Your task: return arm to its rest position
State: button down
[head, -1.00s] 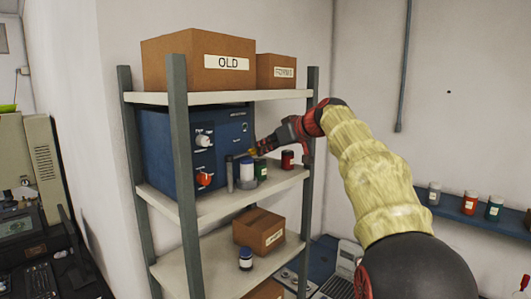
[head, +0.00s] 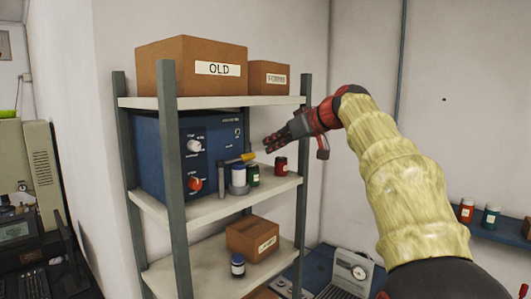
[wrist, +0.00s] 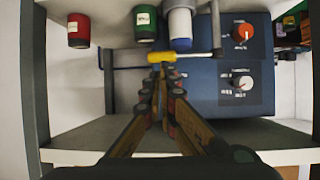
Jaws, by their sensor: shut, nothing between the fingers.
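My gripper (head: 271,143) is shut and empty at the end of my raised arm, in front of the rack's middle shelf. Its fingers meet in the centre of the wrist view (wrist: 158,72). A yellow-tipped lever (head: 248,157) sticks out sideways from a grey post (head: 223,176) on that shelf. My fingertips are a little above and to the right of the yellow tip in the head view, apart from it. The tip (wrist: 162,57) lies just beyond the fingers in the wrist view. A blue instrument box (head: 165,155) with knobs stands behind the post.
White-and-blue (head: 239,178), green (head: 253,174) and red (head: 280,165) jars stand on the middle shelf, close to the gripper. Rack uprights (head: 304,180) flank the shelves. Cardboard boxes (head: 190,68) sit on top.

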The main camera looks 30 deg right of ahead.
jog(key=s+d+r, duration=0.2)
jog(key=s+d, duration=0.1)
jog(key=s, duration=0.1)
jog(key=s+d+f+m+g+h+b, duration=0.1)
jog(key=s+f+m+g, duration=0.2)
jog(key=f, duration=0.7)
jog(key=s+d+f+m+g+h+b, duration=0.15)
jog(key=f+m, duration=0.25)
jog(key=f, duration=0.6)
jog(key=s+a+f+n+b, duration=0.1)
jog(key=s+a+f+b, duration=0.4)
jog(key=f, duration=0.8)
jog(key=s+a+f+n+g+b, duration=0.1)
jog(key=s+a+f+b, duration=0.4)
jog(key=s+a+f, duration=0.6)
jog(key=s+a+f+n+g+b, duration=0.1)
jog(key=s+a+f+b, duration=0.5)
jog(key=s+f, duration=0.8)
jog(key=shift+a+f+n+h, duration=0.45)
jog(key=shift+a+f, duration=0.15)
jog(key=shift+a, duration=0.45)
